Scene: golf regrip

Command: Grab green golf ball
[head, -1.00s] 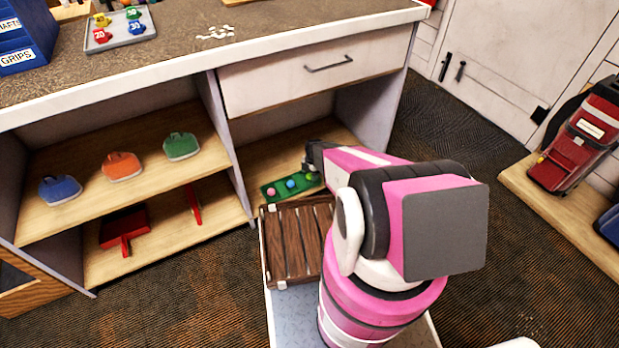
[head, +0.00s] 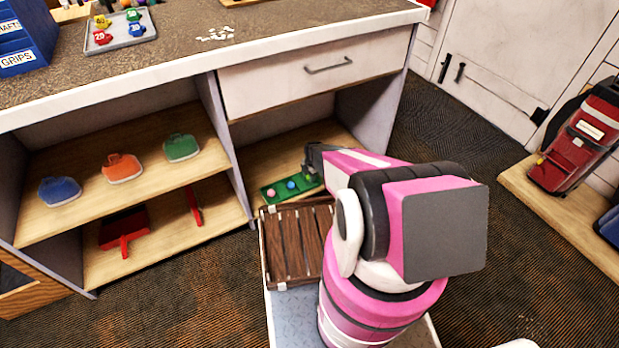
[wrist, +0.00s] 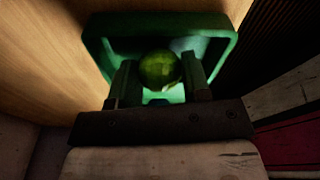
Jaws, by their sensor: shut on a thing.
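The green golf ball (wrist: 160,70) sits between the two fingers of my gripper (wrist: 160,82) in the wrist view, and the fingers are shut on it. The green tray (wrist: 97,45) lies just beyond and beneath the ball; I cannot tell whether the ball touches it. In the head view my gripper (head: 311,165) reaches to the right end of the green tray (head: 281,197) on the low shelf. A pink ball (head: 271,193) and a blue ball (head: 291,185) are in the tray. My arm hides most of the green ball there.
The cabinet's shelf wall (head: 225,150) stands left of the tray, with a drawer (head: 312,70) above. A slatted wooden crate (head: 297,240) is in front of the tray. Blue, orange and green bags (head: 182,147) sit on the left shelf. A red golf bag (head: 580,145) stands at right.

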